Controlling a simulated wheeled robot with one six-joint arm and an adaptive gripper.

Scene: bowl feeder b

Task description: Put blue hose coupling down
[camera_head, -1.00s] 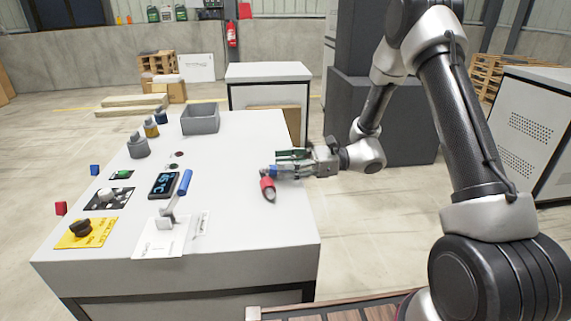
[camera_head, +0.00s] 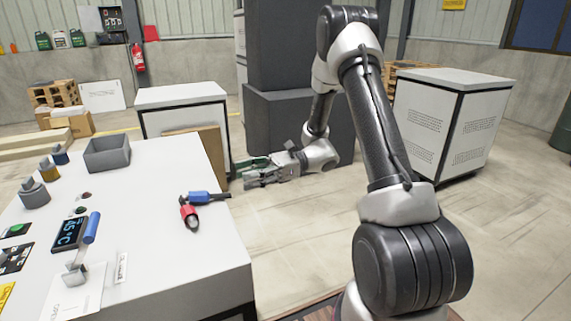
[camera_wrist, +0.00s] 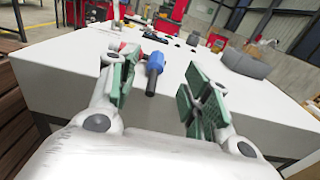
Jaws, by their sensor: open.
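The blue hose coupling (camera_head: 203,197) lies on the white table top (camera_head: 187,250) near its right edge, with a dark stub at its right end. A red coupling (camera_head: 189,216) lies beside it, in front and slightly left; I cannot tell whether the two touch. In the wrist view the blue coupling (camera_wrist: 154,70) lies beyond the fingers, between them in the picture, and the red one is mostly hidden behind the left finger. My gripper (camera_head: 242,172) is open and empty, off the table's right edge and apart from the coupling. Its green-padded fingers also show in the wrist view (camera_wrist: 153,92).
A grey bin (camera_head: 107,155) stands at the table's back. A display (camera_head: 69,233), a blue-handled lever (camera_head: 90,228) and several small knobs occupy the left side. A white cabinet (camera_head: 182,112) stands behind the table. The floor right of the table is open.

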